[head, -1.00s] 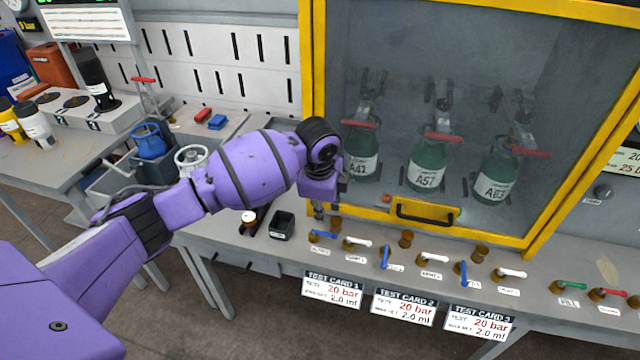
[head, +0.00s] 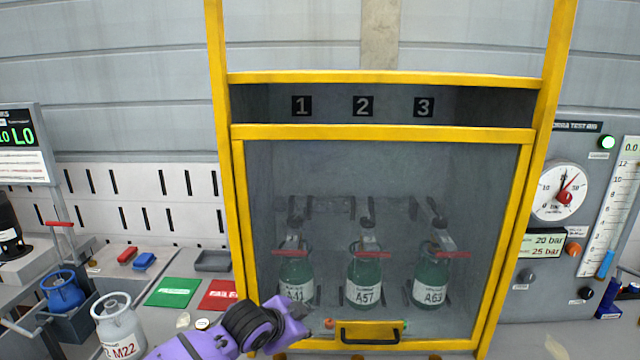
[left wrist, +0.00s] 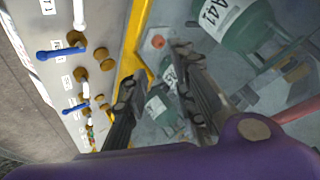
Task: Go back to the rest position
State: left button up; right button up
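My left arm (head: 215,340) comes in at the bottom of the head view, its wrist in front of the lower left of the yellow-framed test cabinet (head: 238,220). The fingers of my left gripper are not clear there. In the left wrist view my left gripper (left wrist: 155,68) has its two fingers apart with nothing between them, in front of the cabinet's window. Green cylinders labelled A41 (head: 296,275), A57 (head: 364,278) and A63 (head: 431,278) stand upright behind the window. My right gripper is in neither view.
The cabinet's black handle (head: 370,335) is just right of my wrist. A white cylinder (head: 118,325), a blue cylinder (head: 62,290), a green card (head: 172,292) and a red card (head: 217,295) are at left. Valves with blue levers (left wrist: 62,53) line the bench.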

pick_arm(q)
jog(key=s+a+f+n+y, duration=0.1)
jog(key=s+a+f+n, duration=0.3)
jog(key=s+f, duration=0.4)
jog(key=s+a+f+n+y, duration=0.1)
jog(key=s+a+f+n, duration=0.3)
jog(key=s, duration=1.4)
jog(key=s+a+f+n+y, duration=0.2)
jog(key=s+a+f+n, duration=0.2)
jog(key=s+f, duration=0.7)
jog(key=s+a, duration=0.2)
jog(key=shift+a+f+n+t, duration=0.3)
jog(key=shift+a+f+n, duration=0.05)
jog(key=shift+a+n, duration=0.05)
jog(key=shift+s, duration=0.1)
dwell(3.6)
